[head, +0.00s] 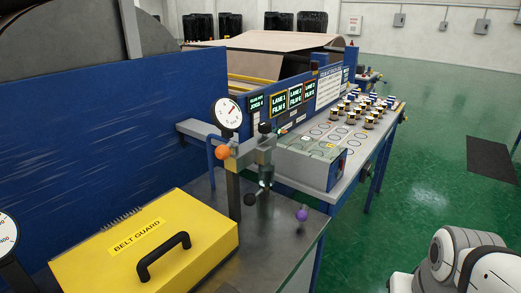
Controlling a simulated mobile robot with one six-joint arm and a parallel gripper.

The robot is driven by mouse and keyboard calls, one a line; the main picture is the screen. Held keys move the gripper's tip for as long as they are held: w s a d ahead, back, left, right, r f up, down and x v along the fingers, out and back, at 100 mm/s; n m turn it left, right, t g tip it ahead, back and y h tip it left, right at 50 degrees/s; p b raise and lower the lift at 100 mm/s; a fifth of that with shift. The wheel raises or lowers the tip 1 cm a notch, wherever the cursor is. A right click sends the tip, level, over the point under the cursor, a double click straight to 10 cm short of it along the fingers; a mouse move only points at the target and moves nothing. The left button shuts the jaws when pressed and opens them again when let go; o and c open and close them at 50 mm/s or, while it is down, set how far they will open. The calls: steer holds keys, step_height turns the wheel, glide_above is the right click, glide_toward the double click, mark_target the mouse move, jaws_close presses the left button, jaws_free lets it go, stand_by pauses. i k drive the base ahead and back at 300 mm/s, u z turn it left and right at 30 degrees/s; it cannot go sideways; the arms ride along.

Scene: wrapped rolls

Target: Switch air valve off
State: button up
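A valve and regulator assembly (262,158) stands on a grey metal bench in the middle of the head view. A round white dial gauge (228,114) is mounted at its upper left. An orange ball knob (222,152) sits just below the gauge. A black knob (250,199) sits lower down, and a purple ball knob (302,214) is to the right near the bench edge. No label shows which of these is the air valve handle. My white and black arm part is at the lower right, apart from the assembly; my gripper is not visible.
A yellow belt guard (205,225) with a black handle covers the bench at left. A blue panel (110,130) rises behind it. A grey box (312,162) and several wrapped rolls (368,115) are on the table behind. Green floor (420,150) at right is mostly clear.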

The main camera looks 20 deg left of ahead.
mark_target(223, 152)
steer(key=u, duration=2.7)
steer(key=k, duration=0.8)
steer(key=z, duration=1)
steer(key=i, duration=0.95)
steer(key=u, duration=0.05)
